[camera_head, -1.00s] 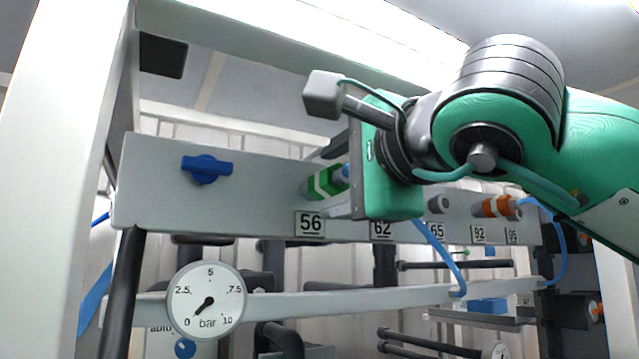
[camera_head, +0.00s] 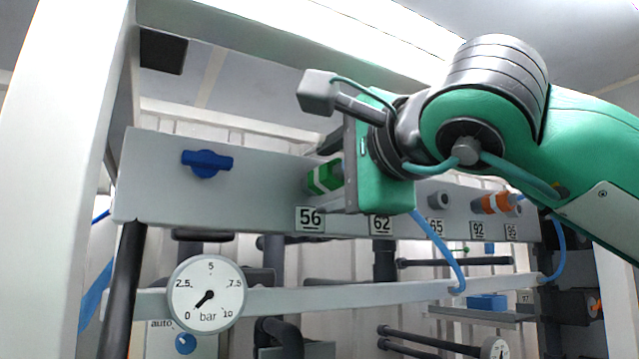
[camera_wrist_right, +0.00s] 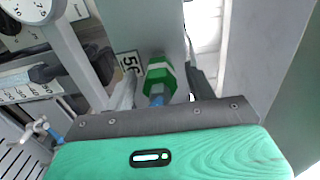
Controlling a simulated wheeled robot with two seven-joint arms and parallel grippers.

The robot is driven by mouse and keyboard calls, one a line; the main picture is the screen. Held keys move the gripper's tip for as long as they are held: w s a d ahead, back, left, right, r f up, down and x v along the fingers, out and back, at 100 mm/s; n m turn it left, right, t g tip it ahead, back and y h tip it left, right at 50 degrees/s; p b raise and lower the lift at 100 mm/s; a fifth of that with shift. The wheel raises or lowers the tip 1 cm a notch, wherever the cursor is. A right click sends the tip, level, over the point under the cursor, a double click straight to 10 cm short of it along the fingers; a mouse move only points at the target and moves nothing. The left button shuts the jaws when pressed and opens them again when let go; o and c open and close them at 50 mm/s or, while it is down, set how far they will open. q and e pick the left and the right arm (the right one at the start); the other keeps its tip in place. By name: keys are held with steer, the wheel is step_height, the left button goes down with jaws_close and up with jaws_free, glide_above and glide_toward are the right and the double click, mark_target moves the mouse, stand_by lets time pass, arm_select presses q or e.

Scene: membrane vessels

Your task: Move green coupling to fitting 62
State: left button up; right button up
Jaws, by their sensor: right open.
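The green coupling (camera_head: 325,178), with a white band, sits on the panel's fitting above label 56 (camera_head: 310,219). In the right wrist view the green coupling (camera_wrist_right: 160,74) shows between my two fingers, with a blue hose end at its near side. My right gripper (camera_head: 330,185) is open, its fingers on either side of the coupling; whether they touch it I cannot tell. Label 62 (camera_head: 381,225) shows just below my right gripper's body, which hides fitting 62. My left gripper is not in view.
The grey panel (camera_head: 255,200) carries a blue valve handle (camera_head: 206,163) at left. A blue hose (camera_head: 440,250) hangs below the panel. A pressure gauge (camera_head: 206,294) stands in front.

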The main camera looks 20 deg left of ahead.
stand_by(0.5)
steer(key=shift+b, duration=0.35)
jaws_close()
stand_by(0.3)
steer(key=shift+s+d+f, duration=0.1)
steer(key=shift+s+f, duration=0.05)
steer(key=shift+b+v, duration=0.5)
steer(key=shift+v, duration=0.6)
steer(key=shift+d, duration=0.1)
